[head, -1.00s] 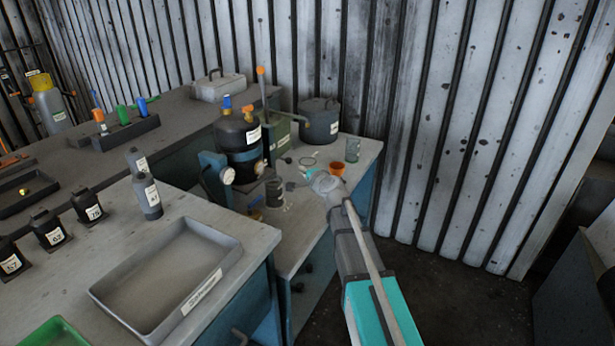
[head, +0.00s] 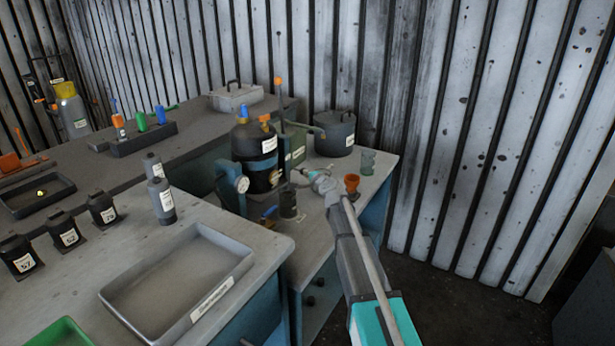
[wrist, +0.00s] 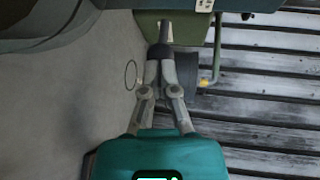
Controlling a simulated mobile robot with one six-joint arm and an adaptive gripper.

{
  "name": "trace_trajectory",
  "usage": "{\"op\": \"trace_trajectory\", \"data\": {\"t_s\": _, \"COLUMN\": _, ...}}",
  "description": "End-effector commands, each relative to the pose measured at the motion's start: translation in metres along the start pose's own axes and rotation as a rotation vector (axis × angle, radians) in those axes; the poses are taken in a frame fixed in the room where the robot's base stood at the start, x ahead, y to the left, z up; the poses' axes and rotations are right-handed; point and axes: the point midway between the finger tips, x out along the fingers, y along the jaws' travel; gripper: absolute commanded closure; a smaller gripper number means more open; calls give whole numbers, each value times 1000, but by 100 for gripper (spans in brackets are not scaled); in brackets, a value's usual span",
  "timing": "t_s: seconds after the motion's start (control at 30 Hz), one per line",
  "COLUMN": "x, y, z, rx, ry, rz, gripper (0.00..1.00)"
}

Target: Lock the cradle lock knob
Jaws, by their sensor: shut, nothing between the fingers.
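A black vessel (head: 250,146) with a white label sits upright in a blue cradle frame (head: 229,192) on the lower bench. A pale round knob or dial (head: 242,184) is on the frame's left side, and a small tan part (head: 274,178) shows at the vessel's lower front. I cannot tell which is the cradle lock knob. My gripper (head: 299,172) is to the right of the vessel, apart from the pale round part. In the wrist view its fingers (wrist: 165,32) are together and empty, pointing toward a green box (wrist: 188,30).
A lever with an orange tip (head: 278,81) rises behind the vessel. A dark cylinder (head: 288,204) stands in front. A grey tray (head: 180,285) lies on the near bench.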

Motion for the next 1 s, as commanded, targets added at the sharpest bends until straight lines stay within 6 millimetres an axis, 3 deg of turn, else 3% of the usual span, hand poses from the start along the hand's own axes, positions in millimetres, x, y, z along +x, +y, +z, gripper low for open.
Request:
{"op": "trace_trajectory", "data": {"t_s": 0.17, "x": 2, "y": 0, "z": 1, "rx": 0, "ry": 0, "rz": 0, "gripper": 100}}
{"op": "trace_trajectory", "data": {"t_s": 0.43, "x": 26, "y": -5, "z": 17, "rx": 0, "ry": -1, "rz": 0, "gripper": 100}}
{"op": "trace_trajectory", "data": {"t_s": 1.0, "x": 22, "y": -6, "z": 19, "rx": 1, "ry": -4, "rz": 1, "gripper": 100}}
